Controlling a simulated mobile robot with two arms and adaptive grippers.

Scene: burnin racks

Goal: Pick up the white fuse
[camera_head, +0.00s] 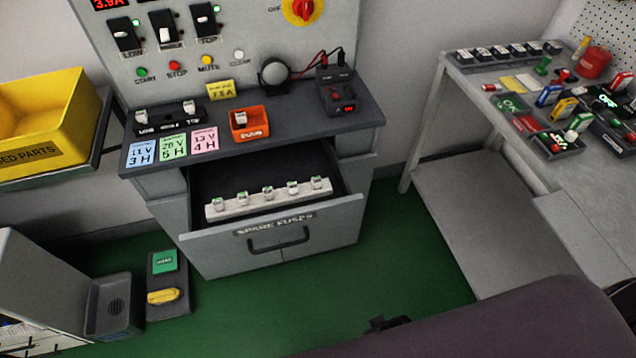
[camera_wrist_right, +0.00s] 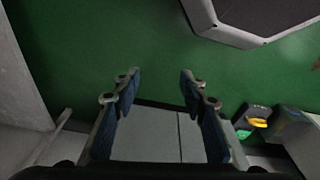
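Several small white fuses with green marks (camera_head: 268,193) stand in a row on a white strip (camera_head: 236,208) inside the open drawer (camera_head: 330,205) labelled SPARE FUSES. One whitish fuse-like piece (camera_head: 240,119) is in the orange bin (camera_head: 249,131) on the countertop. Two more whitish pieces (camera_head: 189,107) sit in a black holder (camera_head: 168,120). Which one is the white fuse I cannot tell. My right gripper (camera_wrist_right: 160,76) is open and empty in the right wrist view, above the green floor and grey panels, with no fuse between its fingers. My left gripper is not in view.
The drawer juts from the grey cabinet (camera_head: 340,229), its handle facing front. Coloured cards (camera_head: 173,147) and a black meter (camera_head: 338,91) lie on the countertop. A cluttered workbench (camera_head: 480,75) stands right, a yellow bin (camera_head: 55,110) left.

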